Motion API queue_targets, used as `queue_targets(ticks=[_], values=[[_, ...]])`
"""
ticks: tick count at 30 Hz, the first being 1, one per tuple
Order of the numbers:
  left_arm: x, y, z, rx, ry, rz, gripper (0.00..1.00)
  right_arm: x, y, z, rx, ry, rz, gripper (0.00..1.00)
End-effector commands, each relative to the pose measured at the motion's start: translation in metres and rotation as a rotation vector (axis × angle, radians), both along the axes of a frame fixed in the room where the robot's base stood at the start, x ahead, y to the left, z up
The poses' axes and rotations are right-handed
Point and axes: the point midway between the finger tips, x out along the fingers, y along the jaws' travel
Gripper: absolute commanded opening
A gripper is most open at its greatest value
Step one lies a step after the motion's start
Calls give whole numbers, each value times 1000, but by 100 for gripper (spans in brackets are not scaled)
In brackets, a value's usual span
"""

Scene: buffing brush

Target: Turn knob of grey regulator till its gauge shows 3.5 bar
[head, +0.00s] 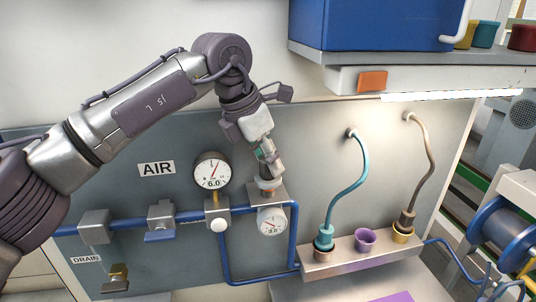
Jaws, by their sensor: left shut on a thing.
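The grey regulator (281,194) is a small block on the blue pipe, on the grey panel. Its round white gauge (271,222) hangs just below, with figures that seem to read 3.0; the needle is too small to read exactly. My right gripper is not in view.
A larger gauge (212,171), seeming to read 6.0, stands close left of my gripper. Blue pipe (190,218) and grey fittings run left. A tray (365,257) with coloured sockets and a teal hose (345,190) stands right. A blue cabinet (375,24) overhangs above right.

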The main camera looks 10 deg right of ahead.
Motion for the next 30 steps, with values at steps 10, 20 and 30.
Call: queue_targets(ticks=[10, 20, 30], values=[[1, 0, 4, -2, -2, -239, 0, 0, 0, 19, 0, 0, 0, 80], [1, 0, 3, -2, -4, -339, 0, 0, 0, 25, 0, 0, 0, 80], [1, 0, 2, -2, -6, -351, 0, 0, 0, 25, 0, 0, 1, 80]])
